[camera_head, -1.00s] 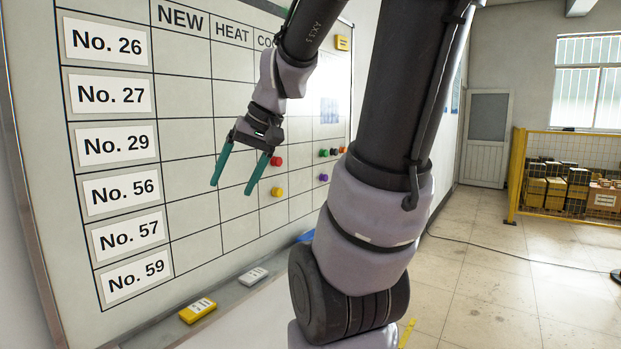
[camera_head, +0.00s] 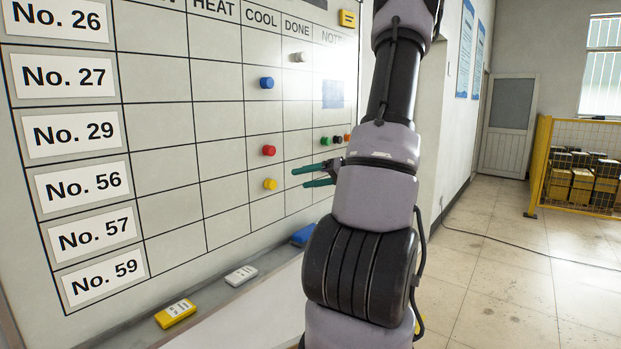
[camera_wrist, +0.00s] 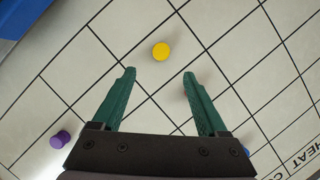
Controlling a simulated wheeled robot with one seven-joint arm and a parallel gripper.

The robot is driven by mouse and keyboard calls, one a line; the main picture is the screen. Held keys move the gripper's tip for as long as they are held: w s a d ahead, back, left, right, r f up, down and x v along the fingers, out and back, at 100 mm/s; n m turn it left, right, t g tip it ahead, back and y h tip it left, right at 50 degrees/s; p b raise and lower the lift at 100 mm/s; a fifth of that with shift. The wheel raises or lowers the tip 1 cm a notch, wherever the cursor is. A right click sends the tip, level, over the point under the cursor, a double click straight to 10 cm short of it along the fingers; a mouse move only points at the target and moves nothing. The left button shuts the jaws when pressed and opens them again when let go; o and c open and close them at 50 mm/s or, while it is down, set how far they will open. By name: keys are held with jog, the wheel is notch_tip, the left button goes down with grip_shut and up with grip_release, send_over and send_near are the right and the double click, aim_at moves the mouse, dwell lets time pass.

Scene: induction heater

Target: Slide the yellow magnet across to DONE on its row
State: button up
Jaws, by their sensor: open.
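The yellow magnet (camera_head: 270,184) is on the whiteboard (camera_head: 225,216), in the COOL column and what looks like the No. 57 row. The DONE column (camera_head: 297,27) is directly to its right. My gripper (camera_head: 300,179) is open and empty, to the right of the yellow magnet in the head view, fingers pointing towards the board. In the wrist view the yellow magnet (camera_wrist: 161,51) shows just past the gap between the two green fingertips (camera_wrist: 159,73), not between them. I cannot tell how far the tips are from the board.
A red magnet (camera_head: 269,150) is one row above the yellow one. A purple magnet (camera_wrist: 61,139) is left of my gripper in the wrist view. Green (camera_head: 325,141) and other magnets are in the notes column. A blue eraser-like block (camera_head: 303,235) lies on the ledge.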

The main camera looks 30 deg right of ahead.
aim_at(275, 184)
jog(key=x, duration=1)
jog(key=shift+a, duration=0.1)
grip_shut()
jog(key=w+d, duration=0.5)
jog(key=d, duration=0.9)
jog(key=shift+w+d+r, duration=0.2)
jog(key=shift+d+r, duration=0.05)
jog(key=shift+r, duration=0.1)
dwell(1.3)
dwell(0.5)
jog(key=shift+c, duration=0.2)
grip_release()
